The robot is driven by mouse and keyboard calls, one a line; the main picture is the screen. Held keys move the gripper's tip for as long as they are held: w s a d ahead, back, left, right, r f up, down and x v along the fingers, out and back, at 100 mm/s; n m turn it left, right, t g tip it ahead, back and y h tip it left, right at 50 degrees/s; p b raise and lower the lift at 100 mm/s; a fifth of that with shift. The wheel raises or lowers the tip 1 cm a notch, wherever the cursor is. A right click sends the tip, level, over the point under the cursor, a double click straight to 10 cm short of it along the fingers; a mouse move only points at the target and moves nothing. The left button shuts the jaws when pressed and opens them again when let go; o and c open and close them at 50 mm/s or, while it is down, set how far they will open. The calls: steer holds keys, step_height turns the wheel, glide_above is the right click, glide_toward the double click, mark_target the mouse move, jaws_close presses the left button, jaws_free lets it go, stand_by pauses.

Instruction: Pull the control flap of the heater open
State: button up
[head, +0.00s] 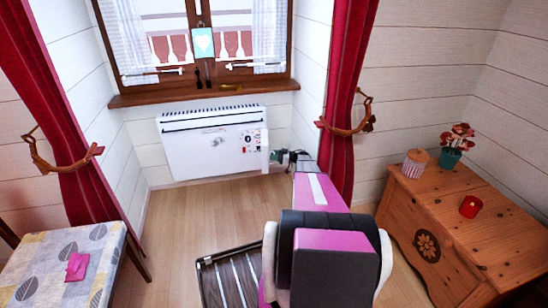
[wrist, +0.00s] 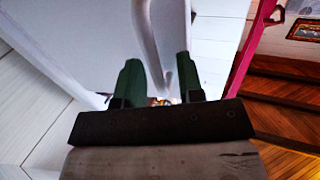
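The white heater (head: 205,150) is fixed to the wall under the window. At its right end is a control area (head: 250,141) with small dark and red marks; I cannot tell the flap's outline or how far open it is. My gripper (head: 284,157) is low beside the heater's right end. In the wrist view the two green fingers of my gripper (wrist: 159,80) stand apart, with a pale surface (wrist: 90,40) ahead and a grey curved strip (wrist: 150,45) between them. A small coloured bit shows low between the fingers, too unclear to name.
Red curtains hang at left (head: 62,120) and right (head: 345,100) of the window. A wooden chest (head: 450,215) with a flower pot, jar and red candle stands at right. A patterned table (head: 105,235) is at lower left. The floor (head: 200,210) before the heater is clear.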

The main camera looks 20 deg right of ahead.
steer(key=shift+r, duration=0.5)
step_height(320, 180, up, 4)
steer(key=shift+s+a+f, duration=0.1)
steer(key=shift+a+f, duration=0.05)
steer(key=shift+f, duration=0.1)
steer(key=s+a+r, duration=0.2)
steer(key=a+r, duration=0.4)
steer(key=a, duration=0.5)
steer(key=shift+s+r, duration=0.25)
steer(key=shift+c, duration=0.4)
